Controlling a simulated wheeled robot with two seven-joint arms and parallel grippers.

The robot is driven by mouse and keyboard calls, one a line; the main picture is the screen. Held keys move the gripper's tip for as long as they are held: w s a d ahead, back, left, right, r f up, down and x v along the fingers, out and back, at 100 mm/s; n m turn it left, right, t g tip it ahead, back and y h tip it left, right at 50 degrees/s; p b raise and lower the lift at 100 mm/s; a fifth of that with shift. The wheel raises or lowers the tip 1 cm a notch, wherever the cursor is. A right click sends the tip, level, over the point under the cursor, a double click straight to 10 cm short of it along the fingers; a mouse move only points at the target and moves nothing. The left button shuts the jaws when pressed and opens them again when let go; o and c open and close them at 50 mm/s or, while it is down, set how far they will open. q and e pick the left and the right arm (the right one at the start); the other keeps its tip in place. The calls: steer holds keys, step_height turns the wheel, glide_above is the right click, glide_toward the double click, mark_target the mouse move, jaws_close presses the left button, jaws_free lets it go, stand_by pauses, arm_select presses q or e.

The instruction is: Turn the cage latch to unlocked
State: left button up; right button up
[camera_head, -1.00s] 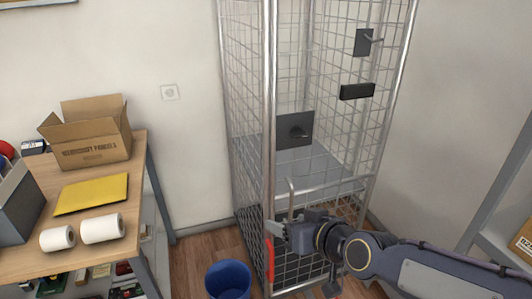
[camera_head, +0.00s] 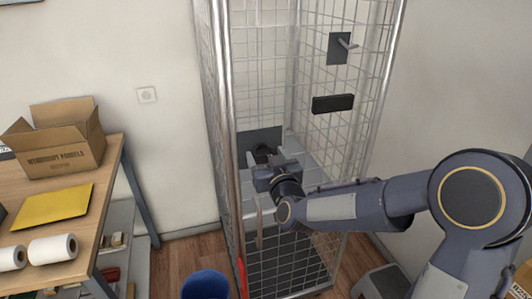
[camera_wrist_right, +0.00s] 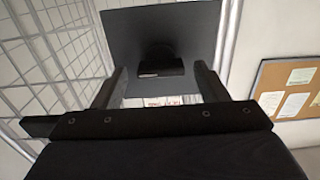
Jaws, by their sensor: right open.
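The cage latch is a dark square plate (camera_head: 247,138) with a black knob (camera_head: 263,150) on the wire roll cage. In the right wrist view the plate (camera_wrist_right: 122,28) fills the top middle, and the knob (camera_wrist_right: 160,62) stands out from it. My right gripper (camera_head: 257,167) is at the plate's lower edge and partly covers it. In the wrist view its fingers (camera_wrist_right: 158,73) are open, one on each side of the knob, with gaps to it. A small strip with red lettering (camera_wrist_right: 165,101) shows below the knob. My left gripper is out of view.
The cage also carries a plate with a lever (camera_head: 340,47) and a black block (camera_head: 332,103). A metal post (camera_head: 222,110) stands left of the latch. A blue bin (camera_head: 205,284) is on the floor; a table (camera_head: 85,190) with an open carton (camera_head: 58,143) is at left.

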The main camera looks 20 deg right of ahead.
steer(key=shift+w, duration=0.35)
